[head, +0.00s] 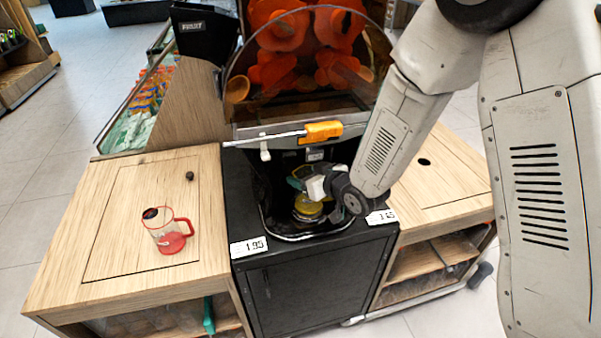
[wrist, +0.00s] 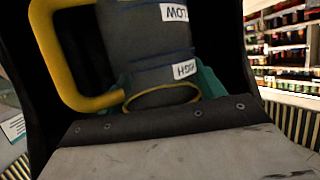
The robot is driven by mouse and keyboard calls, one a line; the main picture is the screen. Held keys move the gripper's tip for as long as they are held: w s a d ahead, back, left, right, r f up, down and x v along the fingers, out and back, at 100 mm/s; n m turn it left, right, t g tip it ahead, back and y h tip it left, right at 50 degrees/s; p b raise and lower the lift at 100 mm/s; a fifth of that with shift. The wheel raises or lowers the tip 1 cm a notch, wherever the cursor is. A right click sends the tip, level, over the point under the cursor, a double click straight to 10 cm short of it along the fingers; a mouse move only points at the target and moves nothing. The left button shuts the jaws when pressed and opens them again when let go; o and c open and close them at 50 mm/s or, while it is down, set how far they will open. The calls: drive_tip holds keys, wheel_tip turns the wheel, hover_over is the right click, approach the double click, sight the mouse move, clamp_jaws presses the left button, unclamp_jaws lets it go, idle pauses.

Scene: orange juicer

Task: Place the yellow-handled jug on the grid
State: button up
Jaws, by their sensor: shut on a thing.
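The yellow-handled jug (head: 308,207) is in the dark recess of the juicer, mostly hidden by my gripper in the head view. In the wrist view the jug (wrist: 150,45) is grey, with a thick yellow handle at the left, a yellow rim and "LOW" and "HIGH" labels that appear upside down. My gripper (head: 312,187) is shut on the jug, with teal finger pads showing at its sides. The black grid area (head: 285,232) lies under and around the jug. I cannot tell whether the jug touches it.
A clear jug with a red handle (head: 170,232) stands on the left wooden counter (head: 120,200). The orange juicer's clear cover and an orange tap block (head: 323,131) are above the recess. Price tags (head: 249,246) sit at its front edge. The right counter (head: 440,175) looks clear.

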drive_tip(key=shift+w+a+f, duration=0.1)
drive_tip(key=shift+w+f, duration=0.15)
drive_tip(key=shift+f, duration=0.05)
drive_tip(key=shift+s, duration=0.1)
drive_tip(key=shift+f, duration=0.1)
drive_tip(key=o, duration=1)
drive_tip(key=shift+o, duration=0.2)
